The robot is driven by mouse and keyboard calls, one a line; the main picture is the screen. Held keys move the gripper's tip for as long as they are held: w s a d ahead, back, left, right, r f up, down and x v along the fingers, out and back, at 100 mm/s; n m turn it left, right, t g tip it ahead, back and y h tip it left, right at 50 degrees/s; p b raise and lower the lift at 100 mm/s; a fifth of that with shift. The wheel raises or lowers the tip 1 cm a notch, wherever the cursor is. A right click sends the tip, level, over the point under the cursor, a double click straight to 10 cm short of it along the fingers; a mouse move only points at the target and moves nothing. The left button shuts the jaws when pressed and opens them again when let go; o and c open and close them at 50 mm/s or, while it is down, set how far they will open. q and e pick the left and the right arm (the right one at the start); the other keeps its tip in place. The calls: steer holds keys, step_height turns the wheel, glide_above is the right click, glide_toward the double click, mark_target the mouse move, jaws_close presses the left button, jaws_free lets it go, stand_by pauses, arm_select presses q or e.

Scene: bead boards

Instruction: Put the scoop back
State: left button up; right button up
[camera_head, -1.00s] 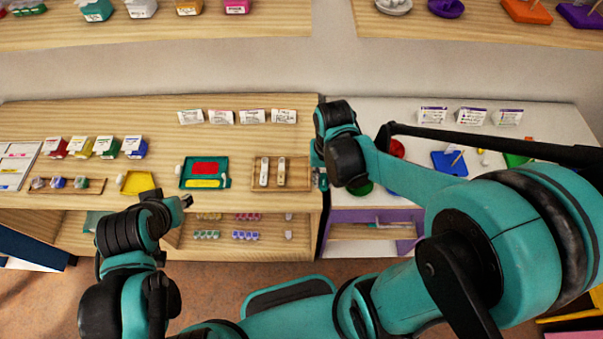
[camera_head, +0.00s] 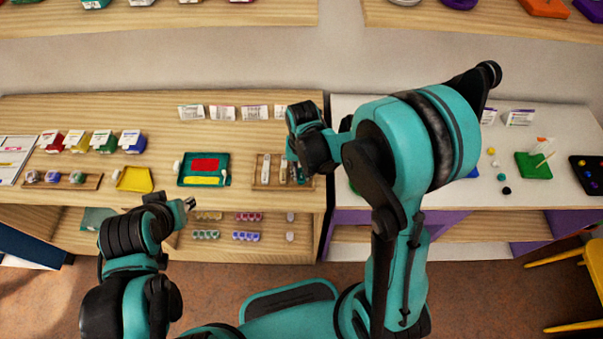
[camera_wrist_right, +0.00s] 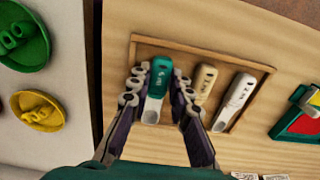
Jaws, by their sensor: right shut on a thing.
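My right gripper (camera_wrist_right: 157,98) is shut on the teal scoop (camera_wrist_right: 159,79), one finger on each side of it. The scoop's pale bowl points toward the gripper's palm. The scoop is over the end slot of the wooden tray (camera_wrist_right: 205,54); I cannot tell whether it touches the bottom. A cream scoop (camera_wrist_right: 203,83) and a white scoop (camera_wrist_right: 237,95) lie beside it in the tray. In the head view the tray (camera_head: 261,187) is partly hidden by my right gripper (camera_head: 299,176). My left gripper (camera_head: 188,204) hangs in front of the shelf, its opening unclear.
A teal tray with red and yellow areas (camera_head: 181,180) lies left of the scoop tray. A yellow tray (camera_head: 134,180) is farther left. Small label cards (camera_head: 255,113) stand behind. Green and yellow knobbed discs (camera_wrist_right: 42,110) lie on the white table beyond the shelf's edge.

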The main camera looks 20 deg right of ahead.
mark_target(302, 176)
steer(key=o, duration=0.6)
steer(key=shift+r, duration=0.35)
step_height(302, 176, up, 11)
steer(key=p, duration=0.3)
steer(key=s+d+r+n+t, duration=0.3)
steer(key=s+r+t, duration=0.4)
steer(key=s, duration=0.3)
steer(key=shift+s+d+r, duration=0.2)
steer(key=shift+d+r, duration=0.4)
steer(key=shift+d, duration=0.25)
